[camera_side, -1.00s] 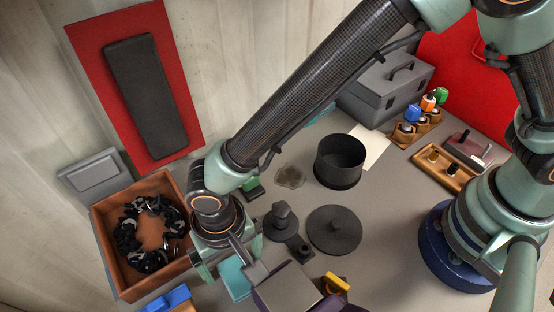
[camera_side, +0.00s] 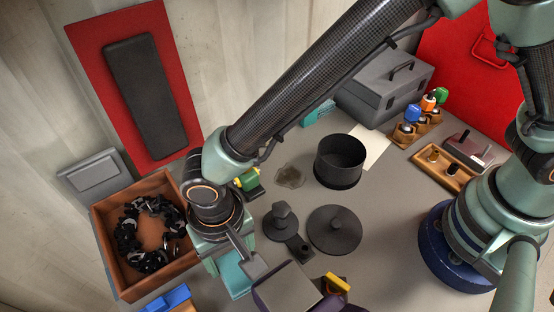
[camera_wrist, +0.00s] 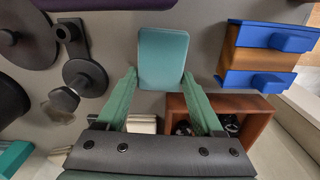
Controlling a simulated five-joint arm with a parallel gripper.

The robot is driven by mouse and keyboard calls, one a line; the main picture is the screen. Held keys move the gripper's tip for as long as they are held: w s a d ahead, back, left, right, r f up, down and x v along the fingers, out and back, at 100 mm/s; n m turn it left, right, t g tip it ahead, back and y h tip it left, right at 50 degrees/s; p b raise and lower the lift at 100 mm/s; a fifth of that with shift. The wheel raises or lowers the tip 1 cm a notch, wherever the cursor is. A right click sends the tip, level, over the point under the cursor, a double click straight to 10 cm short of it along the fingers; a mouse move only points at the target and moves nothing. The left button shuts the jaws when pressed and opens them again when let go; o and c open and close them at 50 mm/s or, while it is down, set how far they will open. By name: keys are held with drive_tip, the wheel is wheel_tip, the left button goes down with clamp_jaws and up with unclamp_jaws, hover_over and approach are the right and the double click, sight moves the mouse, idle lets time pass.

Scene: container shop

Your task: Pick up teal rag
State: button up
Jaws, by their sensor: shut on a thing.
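The teal rag (camera_wrist: 163,58) is a flat, rounded rectangle in the upper middle of the wrist view. In the side view the rag (camera_side: 235,277) shows in part below my wrist, near the front edge of the table. My gripper (camera_wrist: 160,78) has its two green fingers at the two sides of the rag's near end, shut on it. In the side view my gripper (camera_side: 228,268) hides part of the rag. I cannot tell whether the rag is clear of the table.
A wooden box (camera_side: 110,240) with a dark chain stands left of my gripper. A blue-topped block (camera_wrist: 262,60) is right of the rag in the wrist view. A dark round lid (camera_side: 334,230), a black pot (camera_side: 340,160) and a purple-sided thing (camera_side: 287,288) are to the right.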

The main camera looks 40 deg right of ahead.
sight(232, 259)
wheel_tip(232, 259, up, 18)
idle(0.3)
drive_tip(key=shift+r, duration=0.1)
